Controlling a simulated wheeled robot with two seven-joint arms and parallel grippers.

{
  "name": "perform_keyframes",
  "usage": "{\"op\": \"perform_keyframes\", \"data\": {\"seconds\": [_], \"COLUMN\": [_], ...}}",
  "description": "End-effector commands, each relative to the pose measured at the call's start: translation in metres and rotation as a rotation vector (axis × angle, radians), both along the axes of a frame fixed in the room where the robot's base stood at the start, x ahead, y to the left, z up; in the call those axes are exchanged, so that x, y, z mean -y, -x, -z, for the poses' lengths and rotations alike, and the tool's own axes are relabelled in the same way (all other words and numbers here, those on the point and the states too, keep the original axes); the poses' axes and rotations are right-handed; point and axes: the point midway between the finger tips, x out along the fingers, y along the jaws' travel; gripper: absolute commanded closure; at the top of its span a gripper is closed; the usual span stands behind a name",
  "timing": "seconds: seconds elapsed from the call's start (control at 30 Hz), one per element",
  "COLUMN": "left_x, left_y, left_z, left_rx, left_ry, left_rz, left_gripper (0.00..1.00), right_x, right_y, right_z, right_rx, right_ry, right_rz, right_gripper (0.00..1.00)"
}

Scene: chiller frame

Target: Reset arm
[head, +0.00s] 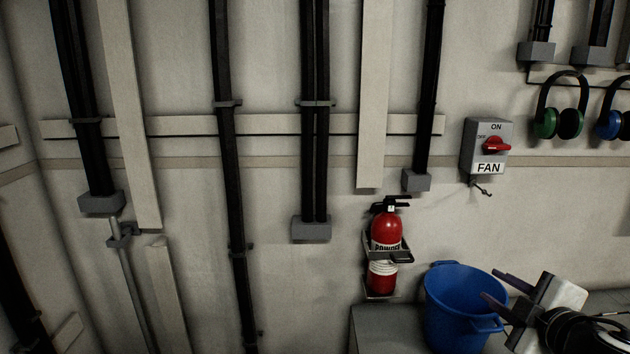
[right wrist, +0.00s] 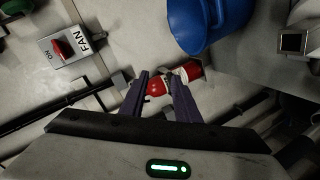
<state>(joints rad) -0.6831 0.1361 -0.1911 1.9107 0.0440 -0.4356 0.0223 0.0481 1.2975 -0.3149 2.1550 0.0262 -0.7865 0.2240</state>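My right gripper (head: 489,284) comes in at the lower right of the head view, in front of the blue bucket. Its two dark fingers are spread and nothing is between them. In the right wrist view my right gripper (right wrist: 158,76) also shows its fingers apart, with the red fire extinguisher (right wrist: 189,72) on the wall beyond them. My left gripper is in neither view.
The blue bucket (head: 455,300) stands on a grey ledge (head: 385,325), close to my right gripper. The fire extinguisher (head: 386,229) hangs on the wall left of it. Above are a FAN switch box (head: 475,150) and green ear muffs (head: 546,122). Black pipes (head: 228,150) run down the wall.

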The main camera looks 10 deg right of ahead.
Motion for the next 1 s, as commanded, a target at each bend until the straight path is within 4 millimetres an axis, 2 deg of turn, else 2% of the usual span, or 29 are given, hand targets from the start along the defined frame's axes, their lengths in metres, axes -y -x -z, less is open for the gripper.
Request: {"op": "perform_keyframes", "data": {"seconds": [0.03, 0.1, 0.17, 0.3, 0.4, 0.6, 0.9, 1.0], "left_x": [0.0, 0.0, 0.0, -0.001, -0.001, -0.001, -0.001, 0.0], "left_y": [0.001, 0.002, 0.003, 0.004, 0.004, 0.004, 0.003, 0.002], "left_z": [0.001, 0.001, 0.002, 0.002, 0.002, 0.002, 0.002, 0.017], "left_rx": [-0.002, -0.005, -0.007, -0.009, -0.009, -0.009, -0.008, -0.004], "left_ry": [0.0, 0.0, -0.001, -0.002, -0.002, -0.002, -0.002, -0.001], "left_rz": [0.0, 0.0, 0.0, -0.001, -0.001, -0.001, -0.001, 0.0], "left_gripper": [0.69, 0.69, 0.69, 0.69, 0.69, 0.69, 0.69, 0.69], "right_x": [-0.019, -0.038, -0.054, -0.089, -0.112, -0.144, -0.18, -0.185], "right_y": [0.014, 0.034, 0.054, 0.109, 0.15, 0.217, 0.294, 0.279], "right_z": [0.033, 0.067, 0.095, 0.15, 0.179, 0.21, 0.229, 0.262], "right_rx": [-0.05, -0.115, -0.176, -0.332, -0.447, -0.627, -0.841, -0.799], "right_ry": [-0.075, -0.155, -0.222, -0.374, -0.469, -0.603, -0.748, -0.76], "right_rz": [0.024, 0.067, 0.108, 0.22, 0.302, 0.433, 0.584, 0.541], "right_gripper": [0.71, 0.71, 0.71, 0.71, 0.71, 0.71, 0.71, 0.71]}}
